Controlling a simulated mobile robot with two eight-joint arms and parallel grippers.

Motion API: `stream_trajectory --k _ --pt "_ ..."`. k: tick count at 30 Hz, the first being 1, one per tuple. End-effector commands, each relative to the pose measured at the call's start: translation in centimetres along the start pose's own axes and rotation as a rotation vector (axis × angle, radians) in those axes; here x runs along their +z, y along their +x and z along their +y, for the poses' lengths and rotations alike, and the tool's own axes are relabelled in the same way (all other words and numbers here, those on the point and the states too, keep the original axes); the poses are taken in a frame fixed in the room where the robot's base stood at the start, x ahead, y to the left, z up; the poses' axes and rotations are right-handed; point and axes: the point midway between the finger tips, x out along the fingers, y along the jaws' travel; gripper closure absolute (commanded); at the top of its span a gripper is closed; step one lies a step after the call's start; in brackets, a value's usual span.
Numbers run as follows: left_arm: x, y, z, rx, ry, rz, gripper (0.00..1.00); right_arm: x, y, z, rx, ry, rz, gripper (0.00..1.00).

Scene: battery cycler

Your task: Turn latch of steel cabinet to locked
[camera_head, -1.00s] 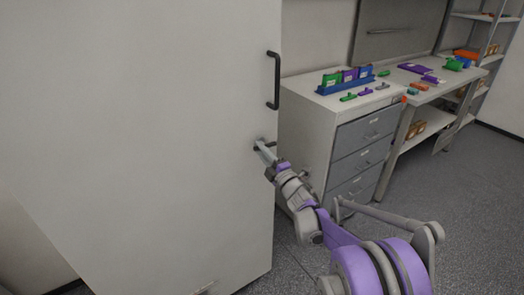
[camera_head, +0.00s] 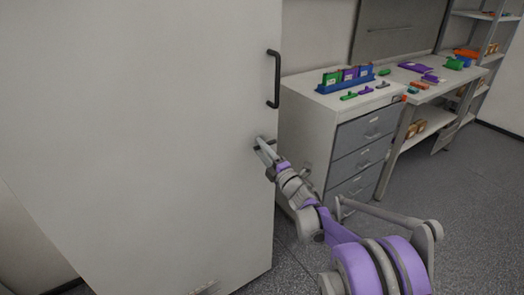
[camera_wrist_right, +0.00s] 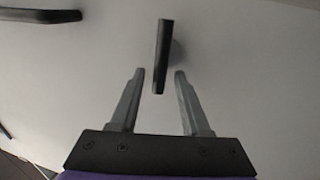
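The steel cabinet (camera_head: 150,120) is a tall pale grey body filling the left of the head view. Its small dark latch (camera_head: 272,143) lies about level, below the black upright handle (camera_head: 273,80). My right gripper (camera_head: 262,151) is at the latch and partly hides it. In the right wrist view the latch (camera_wrist_right: 163,50) is a dark bar across the line of the handle (camera_wrist_right: 40,15). The open fingers of my right gripper (camera_wrist_right: 160,76) stand on either side of the latch's near end, with a gap on both sides. My left gripper is not in view.
A drawer unit (camera_head: 312,120) stands right of the cabinet, with a blue rack (camera_head: 345,82) and small coloured items on top. A workbench (camera_head: 450,85) and a shelf (camera_head: 500,17) are farther back. Grey floor (camera_head: 455,220) is clear at the right.

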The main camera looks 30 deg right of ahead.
Motion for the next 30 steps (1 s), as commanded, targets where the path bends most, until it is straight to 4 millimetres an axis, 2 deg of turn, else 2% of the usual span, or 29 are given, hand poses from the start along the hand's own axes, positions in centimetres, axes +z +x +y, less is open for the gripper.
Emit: stream_trajectory --k 11,14,24,30 --pt "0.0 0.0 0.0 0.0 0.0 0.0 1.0 0.0 -0.5 0.0 0.001 0.001 -0.001 0.51" --pt "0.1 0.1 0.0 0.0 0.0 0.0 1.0 0.1 -1.9 0.0 0.0 0.0 -0.002 0.51" --pt "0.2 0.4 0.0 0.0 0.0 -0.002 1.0 0.1 -8.6 0.0 0.0 -0.001 -0.002 0.51" --pt "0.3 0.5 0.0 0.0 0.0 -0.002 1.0 0.1 -10.6 0.0 0.001 0.001 -0.001 0.51"
